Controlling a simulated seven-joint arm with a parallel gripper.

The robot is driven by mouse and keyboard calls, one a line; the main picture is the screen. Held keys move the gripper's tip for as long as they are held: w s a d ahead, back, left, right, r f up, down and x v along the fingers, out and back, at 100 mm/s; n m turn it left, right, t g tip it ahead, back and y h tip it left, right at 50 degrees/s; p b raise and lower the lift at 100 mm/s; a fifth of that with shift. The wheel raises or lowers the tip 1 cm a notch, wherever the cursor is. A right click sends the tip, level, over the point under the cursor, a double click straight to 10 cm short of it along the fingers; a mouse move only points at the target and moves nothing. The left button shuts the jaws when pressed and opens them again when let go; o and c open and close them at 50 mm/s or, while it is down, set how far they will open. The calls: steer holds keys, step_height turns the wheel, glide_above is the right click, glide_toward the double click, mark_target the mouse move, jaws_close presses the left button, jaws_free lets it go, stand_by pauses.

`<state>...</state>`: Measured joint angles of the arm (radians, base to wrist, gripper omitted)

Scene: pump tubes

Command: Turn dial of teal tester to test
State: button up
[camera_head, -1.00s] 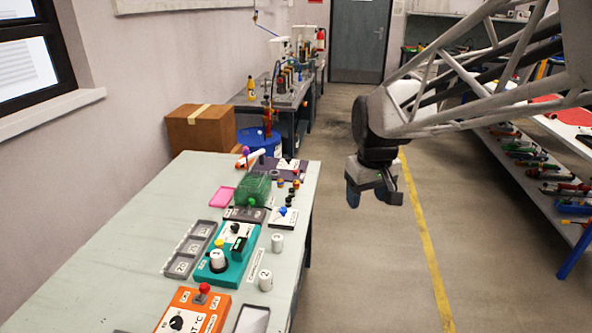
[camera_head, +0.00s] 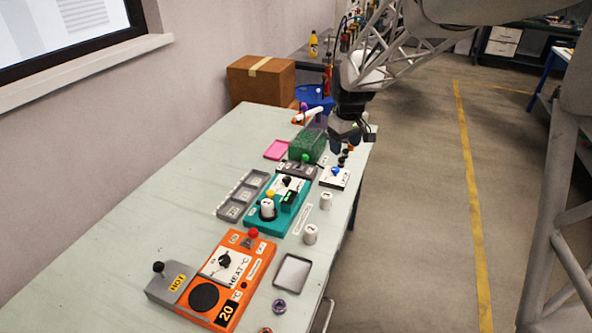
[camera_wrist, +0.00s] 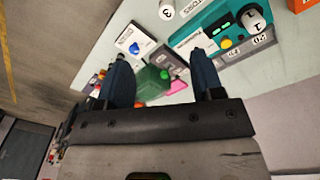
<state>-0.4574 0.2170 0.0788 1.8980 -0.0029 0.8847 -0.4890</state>
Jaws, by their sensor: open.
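The teal tester (camera_head: 264,222) lies on the pale table in the head view. It bears a black dial (camera_head: 287,182) on a white plate, a green-lit display (camera_head: 288,197), a yellow button (camera_head: 270,194) and a white numbered cylinder (camera_head: 267,208). In the wrist view the teal tester (camera_wrist: 190,42) is at the upper right, beyond my fingers. My gripper (camera_head: 345,143) is above the far right edge of the table, past the tester and apart from it. In the wrist view my gripper (camera_wrist: 163,85) is open with nothing between its fingers.
An orange heater box (camera_head: 237,262) stands nearer on the table. A green block (camera_head: 307,145), a white box with a blue knob (camera_head: 335,177) and white cylinders (camera_head: 310,234) stand near the tester. The table's left side (camera_head: 130,240) is clear.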

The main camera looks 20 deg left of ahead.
steer(key=w+a+f+n, duration=0.2)
steer(key=w+a+f, duration=0.2)
steer(key=a+f, duration=0.5)
steer(key=n, duration=0.2)
glide_above(287, 178)
steer(key=shift+g, duration=0.4)
step_height(287, 178, down, 6)
steer(key=shift+r, duration=0.15)
steer(key=shift+f, duration=3.9)
steer(key=c, duration=0.9)
